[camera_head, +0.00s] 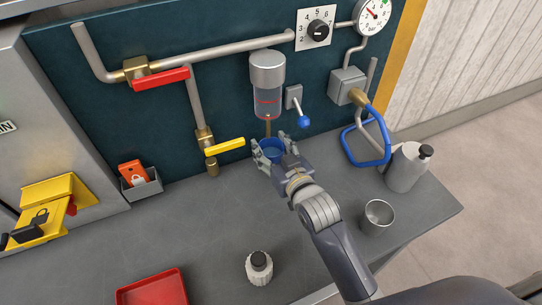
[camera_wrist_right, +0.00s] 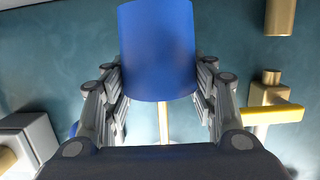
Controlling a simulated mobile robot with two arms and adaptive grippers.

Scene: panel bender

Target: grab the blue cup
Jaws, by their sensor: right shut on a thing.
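The blue cup (camera_head: 271,150) is at the back of the counter, close to the teal panel and below the clear container with the metal cap. My right gripper (camera_head: 270,158) is closed around it, with a finger on each side. In the right wrist view the blue cup (camera_wrist_right: 158,50) fills the upper middle, between the two fingers of the right gripper (camera_wrist_right: 160,88). The cup's underside and how far it is from the counter cannot be told. My left gripper is not in view.
A clear container (camera_head: 267,90) with a spout hangs just above the cup. A yellow lever (camera_head: 225,146) is to its left, a blue-knobbed switch (camera_head: 303,121) to its right.

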